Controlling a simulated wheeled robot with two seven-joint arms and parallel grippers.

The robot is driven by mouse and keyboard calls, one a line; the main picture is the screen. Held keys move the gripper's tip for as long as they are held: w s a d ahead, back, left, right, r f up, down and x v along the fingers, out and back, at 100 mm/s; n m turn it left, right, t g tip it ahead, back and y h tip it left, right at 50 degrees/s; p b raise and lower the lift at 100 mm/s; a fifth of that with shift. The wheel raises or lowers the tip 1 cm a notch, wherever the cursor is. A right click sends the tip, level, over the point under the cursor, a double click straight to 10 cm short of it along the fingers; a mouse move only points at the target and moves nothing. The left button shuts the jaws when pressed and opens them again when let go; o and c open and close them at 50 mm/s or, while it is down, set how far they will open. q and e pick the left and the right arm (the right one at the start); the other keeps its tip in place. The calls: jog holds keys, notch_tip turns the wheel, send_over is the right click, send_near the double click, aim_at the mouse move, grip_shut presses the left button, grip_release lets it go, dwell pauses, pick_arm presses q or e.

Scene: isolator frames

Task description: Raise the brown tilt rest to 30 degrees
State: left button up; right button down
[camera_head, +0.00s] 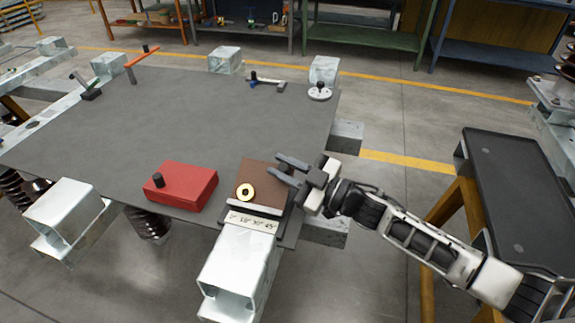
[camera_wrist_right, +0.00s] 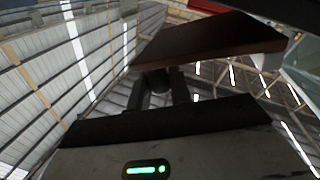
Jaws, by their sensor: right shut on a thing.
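The brown tilt rest (camera_head: 266,174) stands at the near right edge of the grey table, with a brass ring (camera_head: 246,192) on its plate. A pale angle scale (camera_head: 252,221) runs along its front. I cannot read a set angle from it. My right gripper (camera_head: 282,170) reaches in from the right at the rest's right edge and is shut on it. In the right wrist view the brown plate (camera_wrist_right: 215,40) shows from below, slanting, above the dark fingers (camera_wrist_right: 158,90). The exact grip point is hard to make out. My left gripper is not in view.
A red box (camera_head: 190,190) with a black knob sits left of the rest. A hammer-like tool (camera_head: 265,82) and a round white piece (camera_head: 319,92) lie at the far edge. The middle of the grey table (camera_head: 180,120) is clear. A dark bench (camera_head: 515,185) stands at right.

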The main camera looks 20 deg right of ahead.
jog(key=shift+s+a+r, duration=0.15)
jog(key=shift+s+a, duration=0.05)
jog(key=shift+a, duration=0.05)
jog(key=c, duration=1.3)
grip_release()
jog(key=shift+d, duration=0.1)
jog(key=shift+s+d, duration=0.3)
jog(key=shift+d, duration=0.05)
jog(key=b+v, duration=0.1)
jog(key=v, duration=1.4)
